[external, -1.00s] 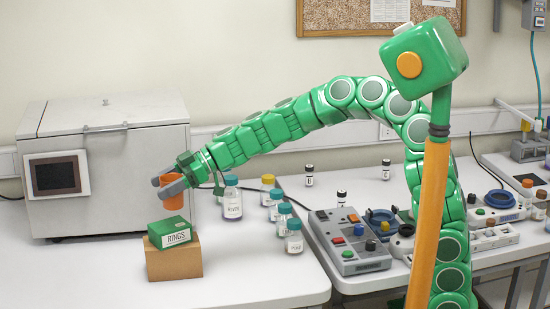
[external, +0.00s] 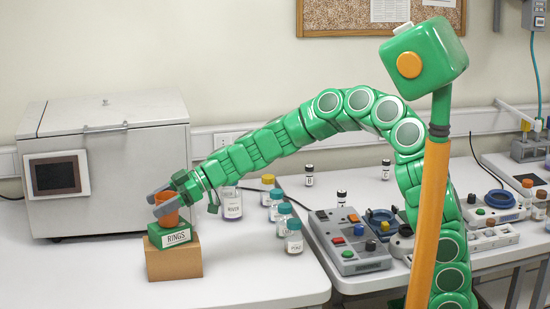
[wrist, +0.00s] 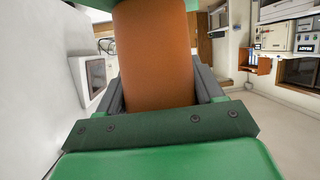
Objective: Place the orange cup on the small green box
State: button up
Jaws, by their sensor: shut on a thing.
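My gripper (external: 163,197) is shut on the orange cup (external: 168,207), with a grey finger on each side of it. The cup is upright, its base at the top of the small green box (external: 174,236); I cannot tell whether it touches or sits just above. The green box, labelled RINGS, lies on a brown block (external: 174,262) on the white table. In the wrist view the orange cup (wrist: 154,55) fills the space between the dark fingers, and a strip of green shows beyond its far end.
A grey machine with a small screen (external: 100,165) stands behind to the left. Several labelled bottles (external: 284,225) stand to the right of the box. A grey control panel (external: 349,240) lies further right. The table (external: 95,270) is clear at the front left.

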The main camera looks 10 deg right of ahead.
jog(key=shift+f, duration=0.1)
jog(key=o, duration=1)
jog(key=shift+w+d+r, duration=0.1)
jog(key=shift+d+r, duration=0.2)
jog(key=shift+v, duration=5.65)
jog(key=shift+f, duration=0.15)
